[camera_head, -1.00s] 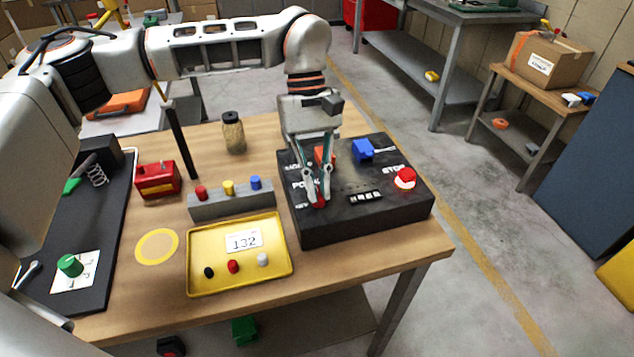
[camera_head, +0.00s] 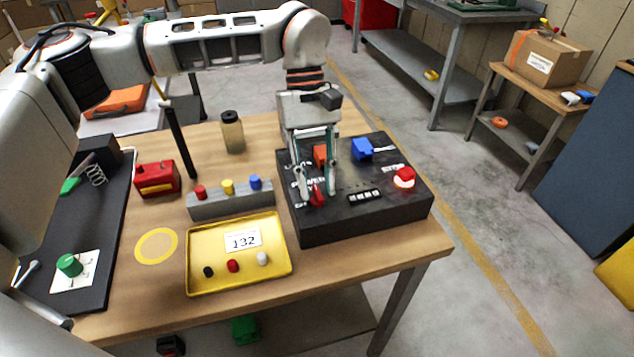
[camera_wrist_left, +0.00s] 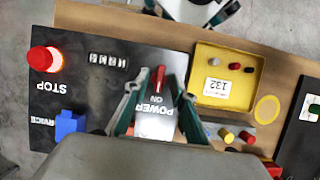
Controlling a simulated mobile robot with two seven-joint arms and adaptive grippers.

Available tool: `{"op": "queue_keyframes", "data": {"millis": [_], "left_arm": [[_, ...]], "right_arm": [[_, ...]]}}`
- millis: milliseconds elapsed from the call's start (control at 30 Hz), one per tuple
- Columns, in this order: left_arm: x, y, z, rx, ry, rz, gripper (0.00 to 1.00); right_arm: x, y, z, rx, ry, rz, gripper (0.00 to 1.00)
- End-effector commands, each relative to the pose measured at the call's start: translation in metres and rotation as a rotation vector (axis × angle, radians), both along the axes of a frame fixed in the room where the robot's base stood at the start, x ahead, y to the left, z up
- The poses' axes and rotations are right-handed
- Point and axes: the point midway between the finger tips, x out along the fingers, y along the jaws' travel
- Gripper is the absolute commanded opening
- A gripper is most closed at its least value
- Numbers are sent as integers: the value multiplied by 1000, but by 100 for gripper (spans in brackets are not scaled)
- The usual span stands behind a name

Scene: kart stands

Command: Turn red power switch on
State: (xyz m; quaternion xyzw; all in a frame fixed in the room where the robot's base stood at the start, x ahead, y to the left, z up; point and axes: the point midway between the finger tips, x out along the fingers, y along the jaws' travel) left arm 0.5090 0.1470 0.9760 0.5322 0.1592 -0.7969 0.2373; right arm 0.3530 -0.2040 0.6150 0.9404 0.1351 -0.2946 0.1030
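The red power switch (camera_head: 317,195) is a small lever on the black control box (camera_head: 350,230). In the wrist view, the red lever (camera_wrist_left: 159,78) stands beside the "POWER ON" label. My left gripper (camera_head: 318,190) points down over the box, its fingers apart. In the wrist view, the fingers (camera_wrist_left: 157,108) lie on either side of the label and the lever, holding nothing. Contact between a finger and the lever cannot be made out. A pale part with teal at the wrist view's top edge may be my right arm; its gripper state is unclear.
The box also bears a red STOP button (camera_head: 404,177), a blue switch (camera_head: 362,149) and an orange-red switch (camera_head: 320,155). A yellow tray (camera_head: 205,283), a grey button block (camera_head: 215,208) and a jar (camera_head: 232,136) stand left of it on the table.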

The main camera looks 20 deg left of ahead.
Motion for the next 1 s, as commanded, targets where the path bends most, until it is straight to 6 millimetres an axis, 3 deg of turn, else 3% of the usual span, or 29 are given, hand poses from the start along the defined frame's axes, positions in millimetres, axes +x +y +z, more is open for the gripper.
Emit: {"op": "queue_keyframes", "data": {"millis": [500, 1000], "left_arm": [[23, 14, 67, -3, -9, 3, 25], [24, 16, 68, -2, -1, 1, 25]], "right_arm": [[1, 1, 3, 3, -4, 1, 63], [1, 1, 1, 3, -3, 0, 63]]}}
